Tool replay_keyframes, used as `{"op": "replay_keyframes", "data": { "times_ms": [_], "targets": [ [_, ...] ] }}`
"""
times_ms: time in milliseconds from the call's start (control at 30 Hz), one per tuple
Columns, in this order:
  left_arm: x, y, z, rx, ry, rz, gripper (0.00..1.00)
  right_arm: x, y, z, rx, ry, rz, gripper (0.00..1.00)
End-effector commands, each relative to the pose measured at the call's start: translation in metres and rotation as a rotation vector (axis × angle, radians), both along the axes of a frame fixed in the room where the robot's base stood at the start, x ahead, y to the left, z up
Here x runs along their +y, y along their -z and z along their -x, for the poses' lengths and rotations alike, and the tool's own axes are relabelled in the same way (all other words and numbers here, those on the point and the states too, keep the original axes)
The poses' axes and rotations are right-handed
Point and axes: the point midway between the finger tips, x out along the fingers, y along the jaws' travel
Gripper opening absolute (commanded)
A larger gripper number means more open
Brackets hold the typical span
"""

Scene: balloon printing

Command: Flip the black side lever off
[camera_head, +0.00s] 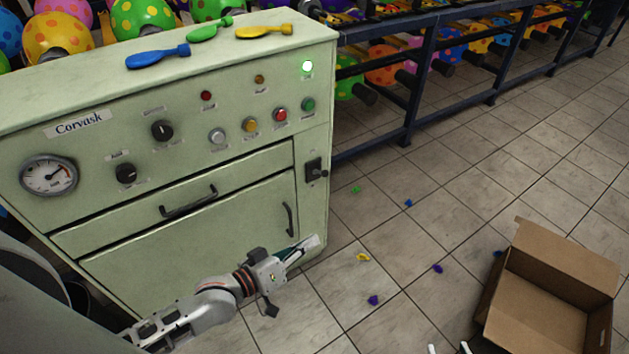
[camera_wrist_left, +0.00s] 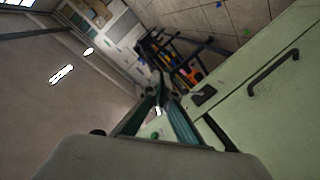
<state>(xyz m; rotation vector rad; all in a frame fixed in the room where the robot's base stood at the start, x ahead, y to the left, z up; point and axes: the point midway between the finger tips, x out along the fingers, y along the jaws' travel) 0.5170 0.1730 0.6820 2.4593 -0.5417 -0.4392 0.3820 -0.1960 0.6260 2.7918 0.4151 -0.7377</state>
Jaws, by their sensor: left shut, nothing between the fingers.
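The black side lever (camera_head: 316,171) sits on a dark plate at the right end of the pale green machine's (camera_head: 200,270) front. It also shows in the left wrist view (camera_wrist_left: 203,95), just right of the fingertips. My left gripper (camera_head: 308,243) is shut and empty, below the lever and apart from it in the head view. The fingers (camera_wrist_left: 161,97) point toward the lever's side of the machine in the wrist view. Two pale tips of my right gripper (camera_head: 448,349) show apart at the bottom edge of the head view; the rest is out of frame.
A green lamp (camera_head: 307,67) is lit on the panel. A drawer handle (camera_head: 188,202) and a door handle (camera_head: 287,219) stick out near the lever. An open cardboard box (camera_head: 550,290) stands at the right. Small balloons lie on the tiled floor. A dark rack (camera_head: 420,85) stands behind.

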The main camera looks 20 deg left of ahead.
Motion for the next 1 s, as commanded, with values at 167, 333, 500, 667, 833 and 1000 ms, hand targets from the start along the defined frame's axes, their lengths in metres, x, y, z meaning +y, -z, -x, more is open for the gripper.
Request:
{"op": "replay_keyframes", "data": {
  "times_ms": [167,333,500,667,833,1000],
  "targets": [
    [0.031,0.022,-0.059,0.106,-0.025,0.367,0.0,0.003,0.04,0.009,0.032,-0.011,0.004,0.4],
    [0.074,0.029,-0.108,0.202,-0.087,0.661,0.0,0.004,0.058,0.014,0.051,-0.018,0.004,0.4],
    [0.109,0.028,-0.139,0.25,-0.141,0.841,0.0,0.005,0.065,0.016,0.061,-0.022,0.006,0.4],
    [0.122,0.023,-0.149,0.26,-0.16,0.904,0.0,0.006,0.064,0.015,0.058,-0.024,0.006,0.4],
    [0.122,0.019,-0.151,0.257,-0.16,0.909,0.0,0.006,0.062,0.013,0.053,-0.024,0.006,0.4],
    [0.121,0.019,-0.152,0.257,-0.159,0.907,0.0,0.006,0.062,0.014,0.054,-0.024,0.005,0.4]
  ]
}}
